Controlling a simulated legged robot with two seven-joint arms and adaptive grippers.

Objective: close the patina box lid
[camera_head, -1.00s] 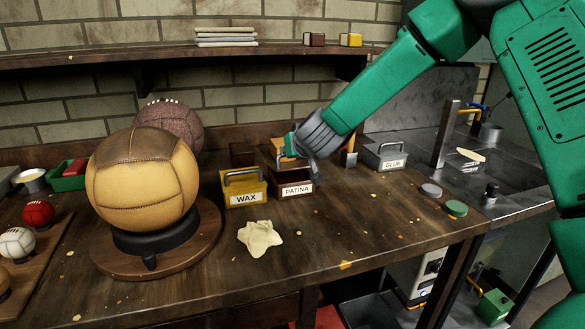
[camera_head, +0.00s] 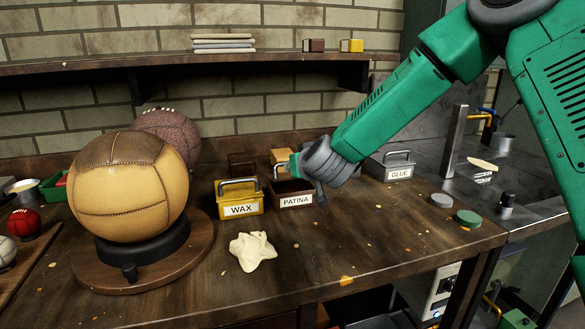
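The patina box (camera_head: 296,201) is a dark brown box with a white PATINA label, on the workbench right of the wax box. Its top looks dark and open at the front. My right gripper (camera_head: 296,172) is over the back right of this box and covers much of its top. The lid is mostly hidden behind the gripper; a light metal handle-like piece shows at the gripper's left side. I cannot tell whether the fingers touch the lid or how far they are apart. My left gripper is not in view.
The yellow wax box (camera_head: 240,203) stands close on the left, the grey glue box (camera_head: 394,170) on the right. A large tan leather ball (camera_head: 130,190) rests on a stand at left. A cream cloth (camera_head: 252,251) lies in front. The bench front right of the cloth is mostly clear.

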